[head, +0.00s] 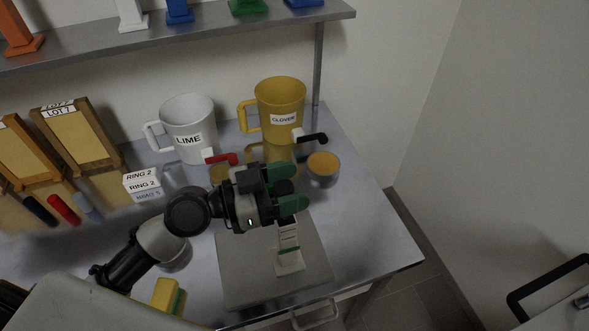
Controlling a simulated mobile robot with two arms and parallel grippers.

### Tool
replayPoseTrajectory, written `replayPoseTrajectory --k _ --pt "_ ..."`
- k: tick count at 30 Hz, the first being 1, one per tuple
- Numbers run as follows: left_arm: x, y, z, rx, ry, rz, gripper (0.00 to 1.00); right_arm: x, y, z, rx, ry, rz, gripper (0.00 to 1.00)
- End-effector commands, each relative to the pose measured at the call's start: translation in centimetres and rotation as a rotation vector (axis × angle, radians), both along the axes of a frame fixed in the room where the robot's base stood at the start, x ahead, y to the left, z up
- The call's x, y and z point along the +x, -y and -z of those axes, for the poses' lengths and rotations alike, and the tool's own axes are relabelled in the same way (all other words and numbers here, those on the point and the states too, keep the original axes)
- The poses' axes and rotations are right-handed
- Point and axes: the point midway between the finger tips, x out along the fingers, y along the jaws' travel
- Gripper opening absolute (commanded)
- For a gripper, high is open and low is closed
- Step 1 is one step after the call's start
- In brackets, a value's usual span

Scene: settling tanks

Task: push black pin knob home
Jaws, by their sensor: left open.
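A white upright stand (289,256) with a green band stands on a grey board (240,275) near the table's front. Its top is hidden behind my left gripper (287,187). The gripper is open, with its two green-tipped fingers apart and pointing right, above the stand. A dark rounded shape (284,187) shows between the fingers. It may be the black pin knob, but I cannot tell whether it is touched or how far in it sits. My right gripper is not in view.
A white LIME mug (188,125) and a yellow CLOVER mug (281,108) stand behind, with red (222,160) and black (312,139) handles in front. A small orange-topped cup (323,168) is right of the gripper. A yellow block (165,294) lies front left.

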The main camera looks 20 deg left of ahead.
Motion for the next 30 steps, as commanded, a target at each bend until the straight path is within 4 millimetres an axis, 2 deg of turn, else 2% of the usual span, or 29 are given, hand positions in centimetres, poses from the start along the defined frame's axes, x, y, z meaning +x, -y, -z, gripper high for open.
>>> replayPoseTrajectory --k 4,12,24,30 --pt "0.42 0.70 -0.05 0.001 0.001 0.001 0.62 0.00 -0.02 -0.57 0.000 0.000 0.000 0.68" --pt "0.45 0.78 0.09 0.002 0.001 0.001 0.62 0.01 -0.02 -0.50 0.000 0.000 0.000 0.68" --pt "0.44 0.75 0.06 0.002 0.001 0.001 0.00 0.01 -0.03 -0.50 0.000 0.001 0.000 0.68" --pt "0.45 0.75 0.68 0.002 0.001 0.001 0.00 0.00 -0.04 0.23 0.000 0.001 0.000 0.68"
